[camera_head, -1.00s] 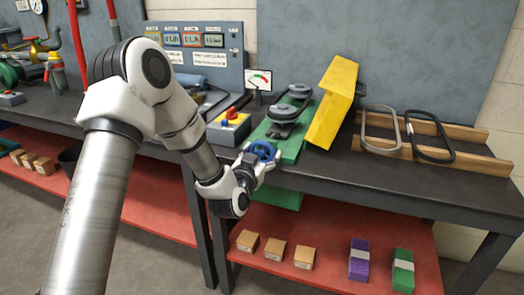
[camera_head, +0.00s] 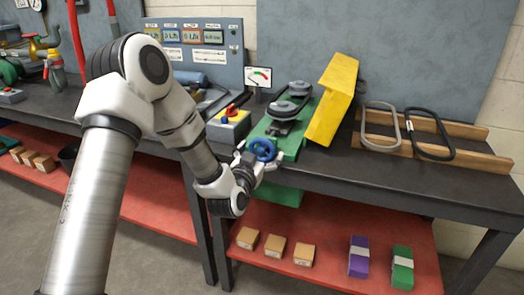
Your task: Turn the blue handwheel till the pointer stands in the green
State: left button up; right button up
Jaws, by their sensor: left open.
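The blue handwheel (camera_head: 263,149) is on the front end of the green machine base (camera_head: 288,148), at the front edge of the dark workbench. My left gripper (camera_head: 258,161) is open at the handwheel, its fingers close to the rim. I cannot tell whether they touch it. The gauge (camera_head: 258,77) is a small white panel with a red and a green zone behind the machine. Its pointer is too small to read with certainty. My right gripper is not in view.
A yellow guard (camera_head: 333,100) stands open right of two grey pulleys (camera_head: 291,98). Two belts (camera_head: 430,136) lie on a wooden rack at the right. Boxes (camera_head: 275,246) sit on the red lower shelf.

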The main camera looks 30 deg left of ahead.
pick_arm(q)
jog(key=v, duration=0.6)
jog(key=shift+s, duration=0.35)
